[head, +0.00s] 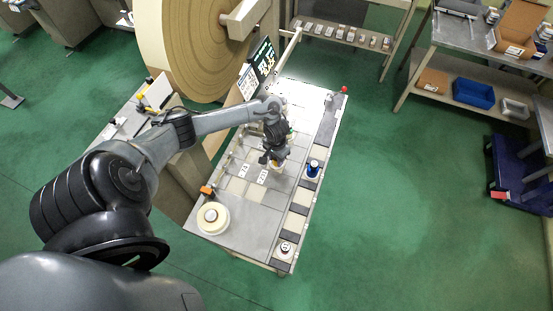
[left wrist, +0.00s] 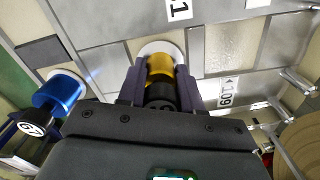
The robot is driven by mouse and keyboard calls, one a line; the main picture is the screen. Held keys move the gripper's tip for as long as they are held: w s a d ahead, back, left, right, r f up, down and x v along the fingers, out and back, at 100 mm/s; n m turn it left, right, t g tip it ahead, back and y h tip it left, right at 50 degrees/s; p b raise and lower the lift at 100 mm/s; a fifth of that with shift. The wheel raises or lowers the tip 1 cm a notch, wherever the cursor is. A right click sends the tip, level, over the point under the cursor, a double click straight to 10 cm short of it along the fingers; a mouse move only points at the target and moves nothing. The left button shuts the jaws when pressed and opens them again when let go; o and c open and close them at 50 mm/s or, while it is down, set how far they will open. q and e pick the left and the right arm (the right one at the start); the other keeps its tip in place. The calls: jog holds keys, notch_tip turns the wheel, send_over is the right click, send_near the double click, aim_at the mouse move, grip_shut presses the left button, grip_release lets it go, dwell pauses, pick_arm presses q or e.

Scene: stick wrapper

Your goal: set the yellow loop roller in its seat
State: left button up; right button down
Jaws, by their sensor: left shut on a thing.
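The yellow loop roller (left wrist: 160,66) is between the two fingers of my left gripper (left wrist: 159,92) in the left wrist view. It has a black end towards the camera and a white round flange at its far end. My left gripper (head: 274,157) is shut on it over the work table in the head view, where only a bit of the roller (head: 278,166) shows below the fingers. I cannot tell whether its flange touches the surface below. No seat for it can be made out; the gripper and roller cover that spot. My right gripper is in neither view.
A blue roller (head: 313,168) with a white flange stands to the right; it also shows in the left wrist view (left wrist: 60,92). A white-and-dark roller (head: 285,247) and a white disc (head: 212,217) stand at the table's near end. A large tan reel (head: 190,50) rises behind.

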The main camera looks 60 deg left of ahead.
pick_arm(q)
jog(key=shift+f, duration=0.25)
jog(key=o, duration=1.1)
